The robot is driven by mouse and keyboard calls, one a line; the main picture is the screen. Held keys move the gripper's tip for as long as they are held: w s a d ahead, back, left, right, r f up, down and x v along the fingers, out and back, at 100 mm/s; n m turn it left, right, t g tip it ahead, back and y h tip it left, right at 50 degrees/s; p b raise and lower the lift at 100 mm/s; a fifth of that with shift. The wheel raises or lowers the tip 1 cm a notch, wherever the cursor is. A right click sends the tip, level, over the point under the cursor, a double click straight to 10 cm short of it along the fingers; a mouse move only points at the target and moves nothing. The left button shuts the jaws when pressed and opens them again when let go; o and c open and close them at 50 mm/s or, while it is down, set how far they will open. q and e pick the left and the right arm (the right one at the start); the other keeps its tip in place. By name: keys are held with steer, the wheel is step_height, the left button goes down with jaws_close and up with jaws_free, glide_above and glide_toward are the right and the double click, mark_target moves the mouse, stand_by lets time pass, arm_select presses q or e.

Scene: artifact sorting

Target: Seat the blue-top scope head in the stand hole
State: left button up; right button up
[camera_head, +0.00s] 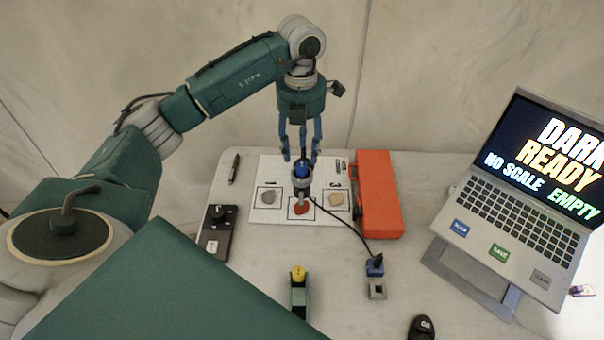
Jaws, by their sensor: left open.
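The blue-top scope head (302,173) is upright over the middle square of the white card, just above a red piece (302,208) in the picture. A black cable runs from it to the right. My left gripper (301,156) points down from above. Its blue fingers are open and spread at either side of the scope head's top; I cannot tell whether they touch it. I cannot clearly make out the stand hole. My right gripper is not in view.
The white card (262,168) also bears a grey piece (268,197) and a tan piece (336,198). An orange-red case (378,195) borders it.

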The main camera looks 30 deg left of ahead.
mark_target(302, 164)
arm_select(q)
step_height(302, 164, down, 5)
steer(key=shift+s+d+r+p, duration=0.1)
steer(key=shift+r+p, duration=0.1)
steer(key=shift+p, duration=0.9)
steer(key=shift+f, duration=0.35)
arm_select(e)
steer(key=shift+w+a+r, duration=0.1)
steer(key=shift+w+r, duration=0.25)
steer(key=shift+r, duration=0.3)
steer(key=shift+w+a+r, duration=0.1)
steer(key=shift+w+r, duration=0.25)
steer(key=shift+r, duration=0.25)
arm_select(q)
steer(key=shift+c, duration=0.6)
jaws_close()
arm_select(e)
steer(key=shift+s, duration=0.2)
